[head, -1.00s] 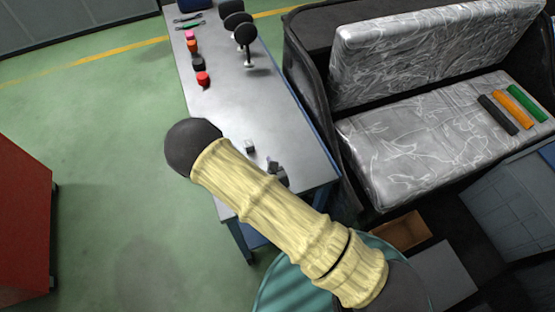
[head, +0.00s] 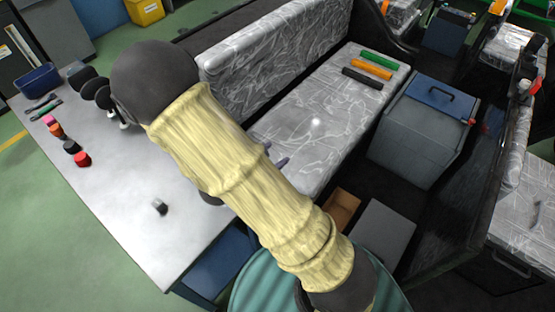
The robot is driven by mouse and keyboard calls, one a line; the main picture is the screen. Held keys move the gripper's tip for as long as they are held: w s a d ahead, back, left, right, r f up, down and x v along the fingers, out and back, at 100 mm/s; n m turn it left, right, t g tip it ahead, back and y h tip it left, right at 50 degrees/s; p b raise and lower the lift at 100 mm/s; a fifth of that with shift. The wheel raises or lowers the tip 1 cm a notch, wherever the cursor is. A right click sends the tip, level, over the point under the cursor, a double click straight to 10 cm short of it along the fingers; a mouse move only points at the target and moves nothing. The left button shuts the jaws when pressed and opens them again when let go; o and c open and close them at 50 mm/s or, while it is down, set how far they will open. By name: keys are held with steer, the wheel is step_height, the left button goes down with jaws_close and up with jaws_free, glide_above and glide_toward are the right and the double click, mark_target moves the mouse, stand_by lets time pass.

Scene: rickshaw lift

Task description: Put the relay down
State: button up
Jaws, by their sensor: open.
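A small block with dark and light faces (head: 160,207), which looks like the relay, sits alone on the grey table (head: 125,185) near its front edge. My gripper (head: 276,156) is mostly hidden behind my own cream-sleeved arm. Only its grey fingertips show, with a small gap between them, against the silver seat. It is open, well to the right of the block and apart from it, and I see nothing held in it.
Red (head: 82,159), black, orange and pink knobs line the table's left side, with black round-headed items and a blue bin (head: 38,80) behind. The silver-covered bench seat (head: 318,120) carries green, orange and black bars. A grey box with a blue lid (head: 425,130) stands to the right.

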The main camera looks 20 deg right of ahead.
steer(key=s+d+r+m+g+y, duration=0.25)
steer(key=s+m+g+y, duration=0.25)
steer(key=s+m+g, duration=0.45)
steer(key=w+a+r+m+t+y, duration=0.2)
steer(key=a+r+m+t+y, duration=0.2)
steer(key=m, duration=0.8)
steer(key=shift+r+t+y, duration=0.55)
steer(key=shift+r+y, duration=0.05)
steer(key=shift+y, duration=0.6)
steer(key=shift+o, duration=0.5)
steer(key=shift+m, duration=0.25)
steer(key=shift+c, duration=0.4)
